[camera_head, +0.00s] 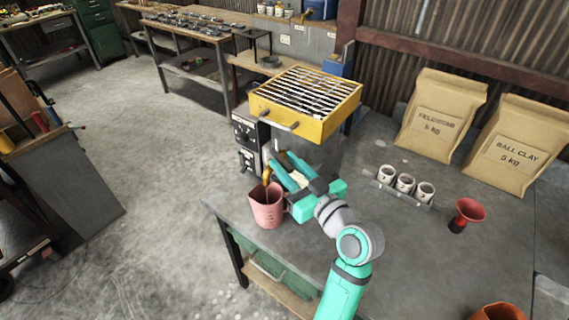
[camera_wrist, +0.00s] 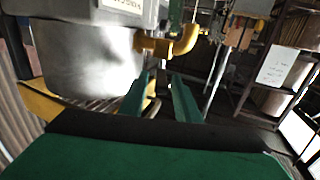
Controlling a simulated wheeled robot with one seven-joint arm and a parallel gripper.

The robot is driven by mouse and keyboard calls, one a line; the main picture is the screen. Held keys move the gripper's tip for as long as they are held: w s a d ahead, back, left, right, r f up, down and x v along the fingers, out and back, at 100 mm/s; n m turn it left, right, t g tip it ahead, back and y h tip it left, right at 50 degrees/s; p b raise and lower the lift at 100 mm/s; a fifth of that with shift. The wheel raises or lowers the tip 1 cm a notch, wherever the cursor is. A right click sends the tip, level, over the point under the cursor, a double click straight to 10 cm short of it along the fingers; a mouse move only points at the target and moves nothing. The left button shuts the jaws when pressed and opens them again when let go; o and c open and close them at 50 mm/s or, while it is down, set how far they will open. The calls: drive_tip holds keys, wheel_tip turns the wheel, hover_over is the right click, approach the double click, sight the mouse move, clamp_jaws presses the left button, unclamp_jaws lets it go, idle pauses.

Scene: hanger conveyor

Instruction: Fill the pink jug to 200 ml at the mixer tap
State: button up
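The pink jug (camera_head: 267,207) stands upright on the grey bench, below the brass tap spout (camera_head: 266,175). Its inside and water level are too small to read, and I cannot tell whether water is running. My gripper (camera_head: 280,157) reaches in beside the tap, just right of and above the jug, and does not hold the jug. In the wrist view, the two green fingers (camera_wrist: 162,80) are apart with a gap between them. The brass tap (camera_wrist: 175,44) sticks out of the grey metal mixer vessel (camera_wrist: 85,62) beyond the fingertips.
A yellow-framed grate (camera_head: 305,95) tops the mixer, with a dark control box (camera_head: 250,140) on its left. Three white cups (camera_head: 405,184), a red funnel-like cup (camera_head: 467,213) and two clay bags (camera_head: 440,115) stand to the right. The bench's front edge is close to the jug.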

sight(275, 152)
idle(0.3)
drive_tip(key=v, duration=1)
drive_tip(key=shift+s+d, duration=0.25)
drive_tip(key=shift+s, duration=0.05)
idle(2.4)
drive_tip(key=x, duration=1.4)
drive_tip(key=shift+w+a, duration=0.2)
drive_tip(key=shift+a, duration=0.05)
clamp_jaws()
